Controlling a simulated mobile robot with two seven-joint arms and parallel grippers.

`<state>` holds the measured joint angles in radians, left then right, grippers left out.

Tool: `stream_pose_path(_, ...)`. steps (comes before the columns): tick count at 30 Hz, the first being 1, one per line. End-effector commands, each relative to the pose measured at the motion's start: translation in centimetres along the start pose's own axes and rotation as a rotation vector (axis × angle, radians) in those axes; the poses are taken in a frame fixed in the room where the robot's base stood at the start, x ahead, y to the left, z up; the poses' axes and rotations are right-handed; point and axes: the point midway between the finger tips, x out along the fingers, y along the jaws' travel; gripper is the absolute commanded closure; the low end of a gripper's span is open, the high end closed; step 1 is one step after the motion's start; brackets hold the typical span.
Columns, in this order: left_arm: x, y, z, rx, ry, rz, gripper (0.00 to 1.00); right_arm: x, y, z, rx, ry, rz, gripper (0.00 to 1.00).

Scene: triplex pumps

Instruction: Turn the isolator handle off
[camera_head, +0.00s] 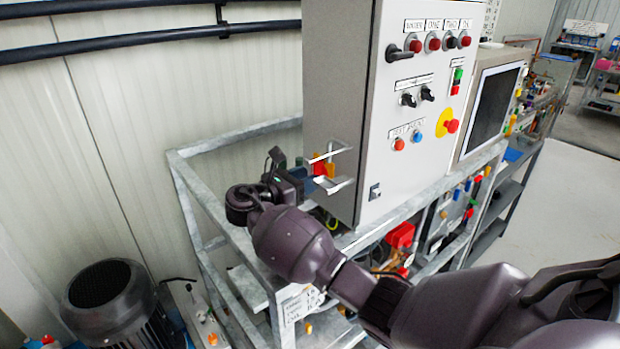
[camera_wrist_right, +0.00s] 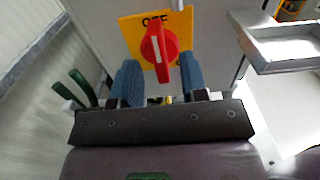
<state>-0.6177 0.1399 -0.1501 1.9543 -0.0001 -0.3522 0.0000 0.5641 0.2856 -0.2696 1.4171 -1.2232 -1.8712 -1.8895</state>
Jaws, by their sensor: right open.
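The isolator handle (camera_wrist_right: 158,52) is a red rotary knob on a yellow plate (camera_wrist_right: 130,27), with dark lettering partly visible at the plate's top. In the wrist view the knob points roughly up and down. It also shows small in the head view as a red handle (camera_head: 319,169) on the cabinet's left side. My right gripper (camera_wrist_right: 160,76) is open, its two blue fingers on either side of the knob's lower end; I cannot tell whether they touch it. In the head view the right gripper (camera_head: 300,172) is beside the handle. My left gripper is not in view.
The grey control cabinet (camera_head: 385,130) carries several buttons and switches. Pale metal brackets (camera_head: 338,186) stick out around the handle; one shows in the wrist view (camera_wrist_right: 285,48). A galvanised frame rail (camera_head: 205,195) lies below my arm. A motor (camera_head: 110,300) stands at lower left.

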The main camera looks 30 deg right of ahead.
Motion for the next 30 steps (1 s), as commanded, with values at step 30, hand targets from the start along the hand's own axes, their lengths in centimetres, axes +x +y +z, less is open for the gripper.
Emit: stream_pose_path(30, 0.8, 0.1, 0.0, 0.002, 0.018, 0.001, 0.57, -9.4, 0.0, 0.0, -0.001, 0.002, 0.000, 0.60)
